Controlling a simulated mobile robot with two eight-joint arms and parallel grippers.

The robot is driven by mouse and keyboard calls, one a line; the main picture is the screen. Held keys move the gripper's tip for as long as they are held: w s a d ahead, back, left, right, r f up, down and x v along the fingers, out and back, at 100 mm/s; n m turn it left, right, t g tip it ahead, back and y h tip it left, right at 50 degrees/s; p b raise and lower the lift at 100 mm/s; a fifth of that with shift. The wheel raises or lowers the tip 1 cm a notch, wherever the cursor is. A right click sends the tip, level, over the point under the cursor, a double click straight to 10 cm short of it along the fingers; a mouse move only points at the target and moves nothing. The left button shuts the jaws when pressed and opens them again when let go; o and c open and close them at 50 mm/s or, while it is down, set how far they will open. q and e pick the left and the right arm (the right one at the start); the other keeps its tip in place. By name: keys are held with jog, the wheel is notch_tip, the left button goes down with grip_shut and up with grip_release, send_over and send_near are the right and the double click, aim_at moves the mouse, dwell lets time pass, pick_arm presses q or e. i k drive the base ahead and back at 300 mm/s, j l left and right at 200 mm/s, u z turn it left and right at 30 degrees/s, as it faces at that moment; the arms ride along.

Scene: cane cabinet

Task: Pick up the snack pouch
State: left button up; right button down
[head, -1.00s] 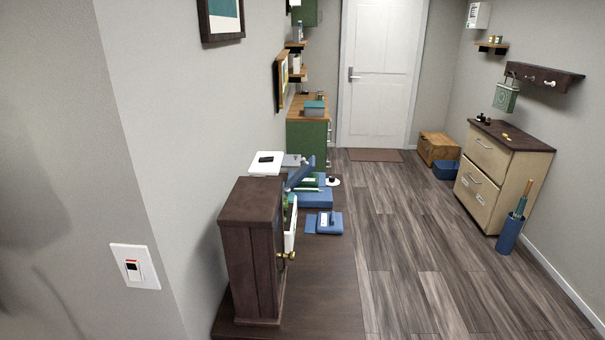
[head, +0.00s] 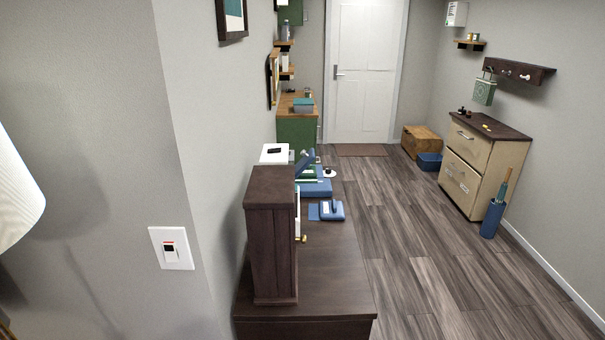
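I cannot make out a snack pouch in the head view. A dark brown cabinet (head: 271,235) stands on a dark wooden surface (head: 335,265) and hides part of what is behind it. Blue and white items, too small to name surely, lie beyond it, among them a blue item (head: 331,210) on the surface. Neither of my grippers is in view.
A wall corner with a switch plate (head: 171,248) is close on the left, beside a white lampshade (head: 14,190). A beige drawer cabinet (head: 478,165) and a blue umbrella stand (head: 492,219) line the right wall. The wooden floor (head: 420,235) between is clear up to a white door (head: 366,75).

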aim_at(309, 175)
jog(key=l+z, duration=0.2)
jog(key=l, duration=0.15)
jog(key=i+l+z, duration=0.4)
jog(key=l, duration=0.25)
jog(key=l+z, duration=0.2)
jog(key=i+l+z, duration=0.45)
jog(key=i+l, duration=0.45)
jog(key=i+u, duration=0.7)
jog(key=i, duration=0.25)
jog(key=i+l+u, duration=0.2)
jog(key=i+u, duration=0.55)
jog(key=i+l+u, duration=0.1)
jog(key=i+u, duration=0.25)
jog(key=i, duration=0.15)
jog(key=i+l+u, duration=0.2)
jog(key=i+u, duration=0.2)
jog(key=i+l+u, duration=0.1)
jog(key=i+u, duration=0.4)
jog(key=i+l+u, duration=0.25)
jog(key=u, duration=0.2)
jog(key=i+l+u, duration=0.35)
jog(key=u, duration=0.15)
